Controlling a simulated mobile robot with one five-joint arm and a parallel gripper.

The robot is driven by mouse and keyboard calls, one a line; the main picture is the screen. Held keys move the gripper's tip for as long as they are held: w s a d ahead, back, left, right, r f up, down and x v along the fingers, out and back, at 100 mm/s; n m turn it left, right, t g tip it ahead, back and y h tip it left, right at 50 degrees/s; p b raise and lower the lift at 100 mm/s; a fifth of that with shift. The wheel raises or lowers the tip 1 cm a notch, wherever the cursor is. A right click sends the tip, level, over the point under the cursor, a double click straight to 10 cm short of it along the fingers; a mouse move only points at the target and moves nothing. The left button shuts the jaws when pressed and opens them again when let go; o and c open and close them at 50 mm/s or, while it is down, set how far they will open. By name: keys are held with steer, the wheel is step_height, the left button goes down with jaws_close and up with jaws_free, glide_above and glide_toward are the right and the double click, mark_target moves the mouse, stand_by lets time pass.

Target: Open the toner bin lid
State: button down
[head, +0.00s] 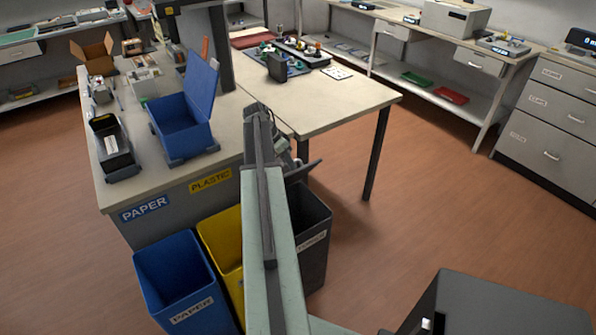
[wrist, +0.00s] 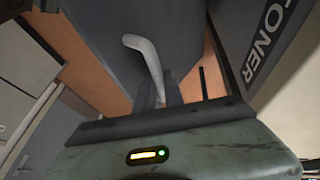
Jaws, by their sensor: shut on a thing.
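The toner bin (head: 313,215) is the dark grey bin at the right end of the bin row, partly hidden behind my arm. Its TONER label also shows at the right of the wrist view (wrist: 268,42). The lid (head: 304,172) is tilted up at the bin's back, and the dark inside of the bin shows below it. In the wrist view the pale curved handle (wrist: 146,58) stands out from a dark grey panel and runs down between my fingers. My gripper (wrist: 165,92) is shut on this handle. The fingertips are hidden in the head view.
A yellow bin (head: 222,243) and a blue PAPER bin (head: 178,275) stand left of the toner bin. The floor to the right is clear.

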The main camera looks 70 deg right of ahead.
steer(key=w+d+r+p, duration=0.1)
steer(key=w+d, duration=0.4)
steer(key=w, duration=0.2)
steer(key=shift+w+r, duration=0.15)
steer(key=shift+w, duration=0.2)
steer(key=c, duration=1.5)
jaws_free()
steer(key=shift+o, duration=0.2)
